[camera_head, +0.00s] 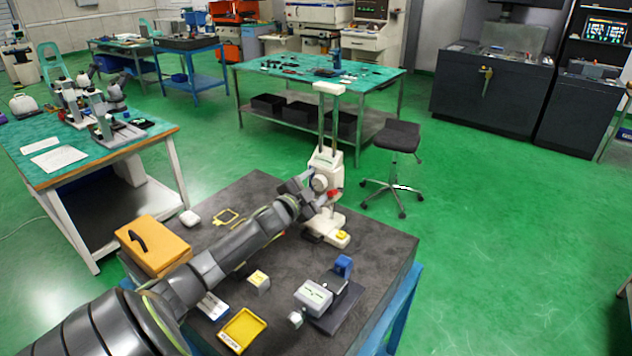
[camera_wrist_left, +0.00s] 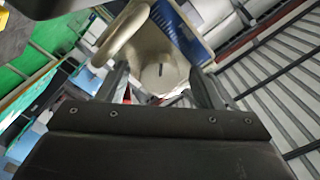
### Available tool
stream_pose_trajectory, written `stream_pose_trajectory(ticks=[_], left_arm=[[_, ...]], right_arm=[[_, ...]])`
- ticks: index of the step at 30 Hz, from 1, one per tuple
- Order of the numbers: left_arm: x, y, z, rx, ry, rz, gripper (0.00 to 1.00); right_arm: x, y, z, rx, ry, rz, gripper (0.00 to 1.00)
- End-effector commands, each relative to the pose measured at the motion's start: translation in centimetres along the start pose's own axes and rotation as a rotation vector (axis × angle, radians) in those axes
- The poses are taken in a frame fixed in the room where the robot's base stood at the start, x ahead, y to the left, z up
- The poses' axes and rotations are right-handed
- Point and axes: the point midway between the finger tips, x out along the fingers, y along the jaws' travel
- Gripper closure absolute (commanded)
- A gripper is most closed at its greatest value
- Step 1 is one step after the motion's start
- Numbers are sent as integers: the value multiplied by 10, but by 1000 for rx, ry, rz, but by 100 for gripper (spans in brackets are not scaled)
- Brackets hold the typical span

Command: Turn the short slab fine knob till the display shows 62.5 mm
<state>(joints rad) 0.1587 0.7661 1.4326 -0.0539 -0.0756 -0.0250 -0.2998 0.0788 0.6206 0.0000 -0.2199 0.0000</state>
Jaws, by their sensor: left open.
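A cream instrument (camera_head: 326,165) with a tall twin column stands at the far corner of the dark table. It has a pale round knob (camera_head: 320,183) on its body and a small red part (camera_head: 334,193) beside it. My left gripper (camera_head: 313,196) is at the front of this instrument. In the left wrist view its fingers are open, with a round pale knob (camera_wrist_left: 160,75) marked by a dark slot beyond and between them. Whether the fingers touch it I cannot tell. A pale curved handle (camera_wrist_left: 122,35) shows beside it. No display reading is legible. My right gripper is out of view.
A stool (camera_head: 398,140) stands behind the table.

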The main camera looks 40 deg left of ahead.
Motion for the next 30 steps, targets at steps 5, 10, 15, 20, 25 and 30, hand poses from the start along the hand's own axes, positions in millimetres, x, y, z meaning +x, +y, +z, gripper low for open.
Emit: stream_pose_trajectory(ticks=[5,10,15,20,25,30], left_arm=[[0,0,0,0,0,0,40],[0,0,0,0,-1,0,52],[0,0,0,0,-1,0,74],[0,0,1,-5,-1,0,85],[0,1,1,-83,0,2,85],[0,1,0,-88,-1,2,85]], right_arm=[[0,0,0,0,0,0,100],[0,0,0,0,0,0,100],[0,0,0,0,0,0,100],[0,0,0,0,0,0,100],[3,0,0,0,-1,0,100],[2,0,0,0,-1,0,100]])
